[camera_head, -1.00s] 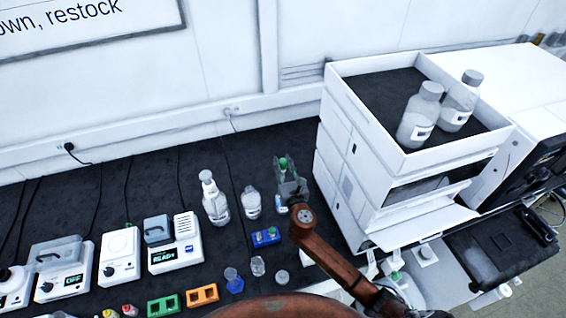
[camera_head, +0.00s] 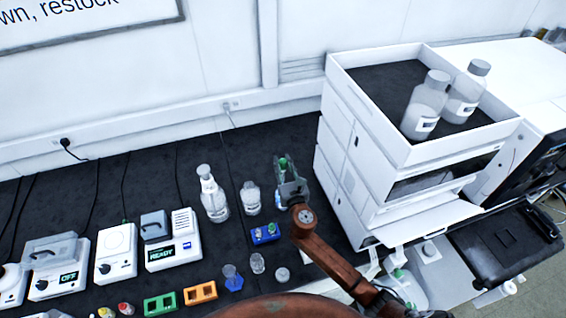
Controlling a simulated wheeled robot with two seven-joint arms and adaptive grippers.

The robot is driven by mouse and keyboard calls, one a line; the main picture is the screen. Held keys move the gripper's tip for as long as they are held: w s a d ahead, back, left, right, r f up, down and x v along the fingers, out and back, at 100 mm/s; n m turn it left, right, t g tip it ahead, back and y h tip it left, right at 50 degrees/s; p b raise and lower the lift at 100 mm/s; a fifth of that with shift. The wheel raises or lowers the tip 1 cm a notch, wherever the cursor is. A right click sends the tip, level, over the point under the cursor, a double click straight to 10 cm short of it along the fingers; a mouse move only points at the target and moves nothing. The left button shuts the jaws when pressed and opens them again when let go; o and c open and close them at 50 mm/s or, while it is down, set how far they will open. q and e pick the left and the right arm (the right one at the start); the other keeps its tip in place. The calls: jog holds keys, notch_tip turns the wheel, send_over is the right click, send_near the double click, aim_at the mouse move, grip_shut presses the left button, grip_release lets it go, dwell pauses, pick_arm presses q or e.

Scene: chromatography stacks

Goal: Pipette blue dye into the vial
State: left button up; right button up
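My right gripper (camera_head: 288,183) is at the middle of the view, above the bench and left of the white instrument stack. A slim item with a green top (camera_head: 283,164) shows between its fingers, and a pale bluish part shows below; it looks like the pipette. The fingers seem closed on it, and its tip is hidden or too small to see. A small blue rack (camera_head: 264,233) with a green-topped piece sits below left of the gripper. A small clear vial (camera_head: 257,264) stands in front of the rack. No blue liquid can be made out clearly. My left gripper is out of view.
A white instrument stack (camera_head: 345,187) stands close on the right, with bottles on top. Clear bottles (camera_head: 214,197) (camera_head: 251,198) stand left of the gripper. A blue-based cylinder (camera_head: 232,279), a grey cap (camera_head: 282,275), green (camera_head: 160,303) and orange (camera_head: 200,292) racks lie in front.

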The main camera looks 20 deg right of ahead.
aim_at(283, 181)
jog(key=shift+o, duration=0.3)
dwell(0.5)
grip_shut()
dwell(1.0)
jog(key=shift+f+b, duration=3.9)
jog(key=shift+f, duration=1.35)
jog(key=shift+c, duration=0.3)
grip_release()
